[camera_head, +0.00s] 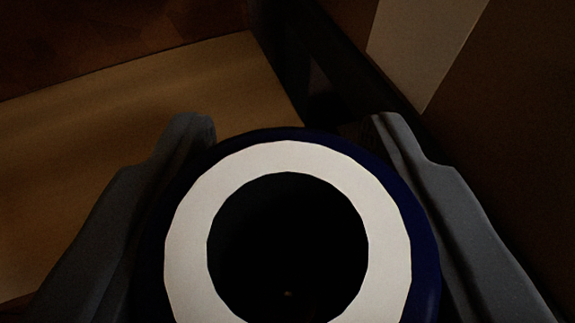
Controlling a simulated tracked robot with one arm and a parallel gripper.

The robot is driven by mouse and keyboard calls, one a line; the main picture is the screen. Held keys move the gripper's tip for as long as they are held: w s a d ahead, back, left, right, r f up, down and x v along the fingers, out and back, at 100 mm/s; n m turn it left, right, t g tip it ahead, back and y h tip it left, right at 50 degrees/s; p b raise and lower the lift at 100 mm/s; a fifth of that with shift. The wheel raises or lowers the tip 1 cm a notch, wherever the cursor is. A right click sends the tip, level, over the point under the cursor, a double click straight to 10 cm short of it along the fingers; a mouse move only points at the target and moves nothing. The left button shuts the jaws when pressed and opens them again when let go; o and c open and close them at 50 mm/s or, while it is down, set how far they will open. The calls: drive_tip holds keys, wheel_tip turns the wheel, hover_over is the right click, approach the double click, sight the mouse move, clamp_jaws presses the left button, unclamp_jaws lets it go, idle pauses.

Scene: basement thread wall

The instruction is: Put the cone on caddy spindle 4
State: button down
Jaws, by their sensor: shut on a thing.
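The cone (188,240) is large at the bottom middle, seen end-on. It has a dark blue outer rim, a white ring and a dark round hole. My gripper (290,135) is shut on the cone, with one grey finger on each side of it. The far side of the cone and whatever lies beneath it are hidden. The caddy and its spindle 4 cannot be made out in this view.
A tan flat surface (150,120) lies on the left, with a darker brown area beyond it. A dark upright frame (330,60) runs beside its right edge. A pale panel (420,45) and a brown surface stand at the right. The light is dim.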

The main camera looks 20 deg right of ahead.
drive_tip(key=shift+f, duration=0.25)
idle(0.3)
drive_tip(key=c, duration=0.7)
unclamp_jaws()
drive_tip(key=shift+c, duration=0.2)
drive_tip(key=shift+s, duration=0.1)
drive_tip(key=p+v, duration=0.2)
drive_tip(key=v, duration=1.2)
drive_tip(key=w+a+r+n+t+y, duration=0.1)
drive_tip(key=a+r+y, duration=0.2)
drive_tip(key=r, duration=0.8)
drive_tip(key=w+a+r+n+t+y, duration=0.1)
drive_tip(key=a+r+y, duration=0.2)
drive_tip(key=r, duration=0.9)
drive_tip(key=s+d+r+n, duration=0.1)
drive_tip(key=s+d+r, duration=0.4)
drive_tip(key=s+r, duration=0.3)
drive_tip(key=s+d+r+n, duration=0.1)
drive_tip(key=s+d+r, duration=0.4)
drive_tip(key=r, duration=1)
drive_tip(key=s, duration=0.3)
drive_tip(key=shift+d+r+h, duration=0.25)
drive_tip(key=shift+h, duration=0.15)
